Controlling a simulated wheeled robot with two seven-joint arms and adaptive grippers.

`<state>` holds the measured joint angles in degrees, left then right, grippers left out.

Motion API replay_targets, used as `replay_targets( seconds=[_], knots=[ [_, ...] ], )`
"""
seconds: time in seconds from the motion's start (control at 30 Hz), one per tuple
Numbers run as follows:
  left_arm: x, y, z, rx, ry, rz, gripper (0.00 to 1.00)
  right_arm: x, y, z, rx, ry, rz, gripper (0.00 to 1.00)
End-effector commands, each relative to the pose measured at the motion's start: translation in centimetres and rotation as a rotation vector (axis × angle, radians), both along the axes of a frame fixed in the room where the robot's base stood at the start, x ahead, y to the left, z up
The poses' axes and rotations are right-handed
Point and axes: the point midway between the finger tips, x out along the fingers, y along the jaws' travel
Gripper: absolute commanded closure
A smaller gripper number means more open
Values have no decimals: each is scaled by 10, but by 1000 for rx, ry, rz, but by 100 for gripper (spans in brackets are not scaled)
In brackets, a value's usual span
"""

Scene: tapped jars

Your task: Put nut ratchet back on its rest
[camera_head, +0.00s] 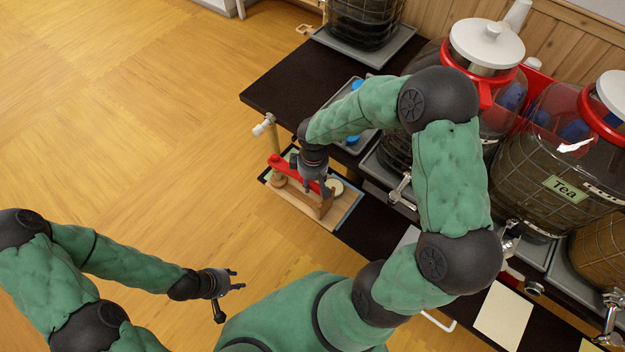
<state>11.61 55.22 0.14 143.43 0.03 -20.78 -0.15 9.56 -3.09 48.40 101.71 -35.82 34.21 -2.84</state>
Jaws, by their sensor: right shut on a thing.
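The red nut ratchet (284,166) is a long red bar over a wooden rest (288,192) at the table's left edge. My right gripper (319,190) points down over the rest and is shut on the ratchet, hiding part of it. The rest is a pale board with short wooden posts. I cannot tell whether the ratchet touches the posts. My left gripper (230,292) is open and empty, low over the floor, apart from the table.
Large jars with metal taps, one labelled Tea (565,188), stand along the dark table (290,84). A grey tray (352,118) with blue items lies behind my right arm. A pale card (503,315) lies at the front right. Wooden floor at left is clear.

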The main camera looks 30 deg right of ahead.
Motion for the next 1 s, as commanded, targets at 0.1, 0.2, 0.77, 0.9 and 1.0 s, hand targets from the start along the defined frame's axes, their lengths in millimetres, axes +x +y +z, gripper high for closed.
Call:
replay_targets(
  seconds=[0.1,0.2,0.77,0.9,1.0],
  knots=[
    [0,0,-3,0,0,0,60,1,0,-3,0,-2,-1,100],
    [0,0,-5,0,0,0,60,1,0,-6,0,-2,-1,100],
    [0,0,-10,0,0,0,60,0,0,-11,0,-1,-1,35],
    [0,0,-10,0,0,0,60,-1,0,-12,0,2,0,35],
    [0,0,-10,0,0,0,60,-1,0,-12,0,2,0,35]
  ],
)
